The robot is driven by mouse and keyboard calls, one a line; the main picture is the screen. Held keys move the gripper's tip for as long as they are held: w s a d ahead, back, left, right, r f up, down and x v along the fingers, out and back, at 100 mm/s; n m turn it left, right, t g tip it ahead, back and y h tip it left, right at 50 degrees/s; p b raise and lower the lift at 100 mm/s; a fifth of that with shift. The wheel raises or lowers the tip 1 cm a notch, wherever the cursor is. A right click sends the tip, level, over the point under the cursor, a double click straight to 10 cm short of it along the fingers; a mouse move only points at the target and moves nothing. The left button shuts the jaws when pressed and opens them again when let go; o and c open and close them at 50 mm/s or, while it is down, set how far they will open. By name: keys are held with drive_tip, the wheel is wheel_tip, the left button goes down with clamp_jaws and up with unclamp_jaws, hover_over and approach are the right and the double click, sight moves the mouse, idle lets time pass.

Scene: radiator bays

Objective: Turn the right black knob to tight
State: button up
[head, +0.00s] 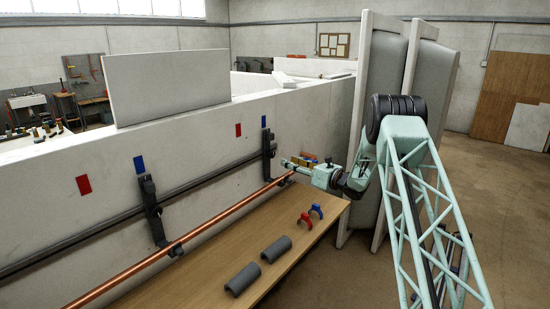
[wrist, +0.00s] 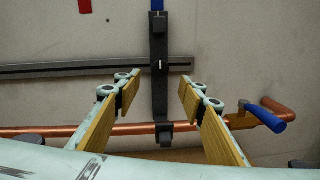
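The right black bracket (head: 268,152) is fixed upright on the pale wall. In the wrist view the bracket (wrist: 159,100) stands between my fingers, with a short white mark near its middle. The black knob (wrist: 160,65) appears to be at that mark; its edges blend into the bracket, so its setting is hard to read. My gripper (wrist: 160,76) is open and empty, one finger on each side of the bracket, and seems apart from it. In the head view my gripper (head: 293,163) points at the wall beside this bracket. A second black bracket (head: 151,210) is farther left.
A copper pipe (head: 170,246) runs along the wall through the brackets' lower clamps. A blue-handled valve (wrist: 263,117) sits right of my fingers. Red (head: 305,220) and blue (head: 316,211) clips and grey half-shells (head: 243,280) lie on the wooden bench (head: 190,288).

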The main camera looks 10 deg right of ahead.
sight(273, 155)
drive_tip(key=shift+x, duration=5.15)
drive_tip(key=shift+c, duration=0.9)
drive_tip(key=c, duration=0.7)
